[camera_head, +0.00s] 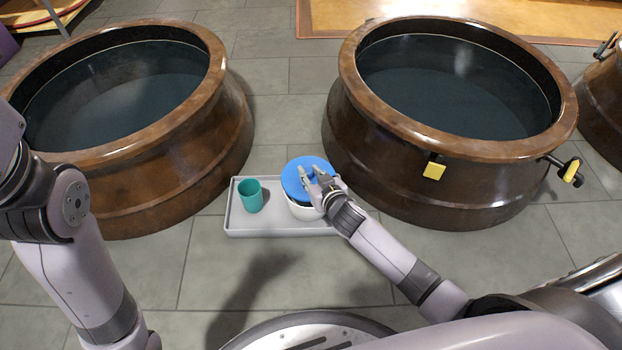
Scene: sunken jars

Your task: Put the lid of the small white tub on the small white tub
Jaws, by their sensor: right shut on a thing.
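The small white tub (301,210) stands on a grey tray (281,228) on the floor, between two big brown jars. A round blue lid (294,176) lies over the tub's mouth and covers most of it. Part of the tub's white side shows below the lid at the front. I cannot tell whether the lid rests fully on the rim or is slightly above it. My right gripper (310,176) reaches in from the lower right and is shut on the blue lid from above. My left arm shows at the left edge, but its gripper is out of view.
A teal cup (251,197) stands on the tray just left of the tub. Large brown jars with dark water stand at left (190,130) and right (350,115). The right jar bears a yellow tag (433,171) and a tap (571,172). Tiled floor in front of the tray is clear.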

